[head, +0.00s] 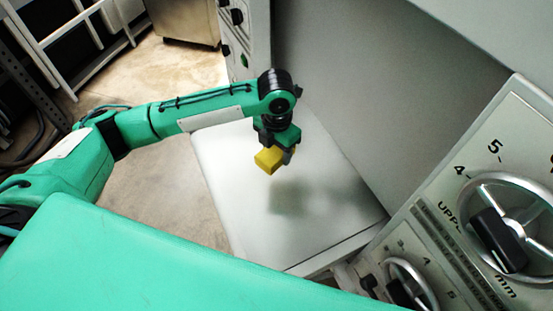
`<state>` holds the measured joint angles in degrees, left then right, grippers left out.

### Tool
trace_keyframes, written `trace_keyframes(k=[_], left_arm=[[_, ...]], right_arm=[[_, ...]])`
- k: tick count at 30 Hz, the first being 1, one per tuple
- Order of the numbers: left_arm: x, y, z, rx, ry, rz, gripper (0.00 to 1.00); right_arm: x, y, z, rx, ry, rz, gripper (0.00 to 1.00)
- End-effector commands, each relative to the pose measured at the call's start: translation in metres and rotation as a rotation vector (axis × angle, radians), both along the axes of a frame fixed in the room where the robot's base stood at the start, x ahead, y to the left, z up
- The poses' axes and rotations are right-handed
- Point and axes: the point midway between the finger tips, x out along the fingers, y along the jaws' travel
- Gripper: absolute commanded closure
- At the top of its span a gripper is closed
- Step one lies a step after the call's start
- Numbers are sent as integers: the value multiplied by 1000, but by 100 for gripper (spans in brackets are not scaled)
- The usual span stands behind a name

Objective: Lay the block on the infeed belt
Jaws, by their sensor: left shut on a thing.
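A yellow block (269,160) is in my left gripper (283,154), which is shut on it. The gripper points down and holds the block over the pale, flat infeed belt (310,225), with a soft shadow on the belt below and to the right. The block appears raised above the belt, though the exact gap is hard to tell. My left arm reaches in from the left. My right gripper is not in view.
A grey machine wall (375,100) rises along the belt's right side. A panel with a large dial (505,225) and a smaller dial (408,285) stands at the lower right. A white rack (70,40) is at the upper left. The belt's surface is clear.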

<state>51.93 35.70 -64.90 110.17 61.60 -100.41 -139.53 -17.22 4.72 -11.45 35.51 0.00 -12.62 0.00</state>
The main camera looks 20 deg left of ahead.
Motion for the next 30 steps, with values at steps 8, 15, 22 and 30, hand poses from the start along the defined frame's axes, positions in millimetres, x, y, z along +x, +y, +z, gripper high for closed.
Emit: trace_keyframes(k=[8,15,22,30], left_arm=[[0,0,-26,-1,0,0,77],[-1,0,-58,0,3,1,77],[0,0,-66,0,-3,0,77],[0,0,-69,0,-1,0,32]], right_arm=[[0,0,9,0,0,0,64],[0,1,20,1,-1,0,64],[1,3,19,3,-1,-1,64],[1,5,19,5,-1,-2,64]])
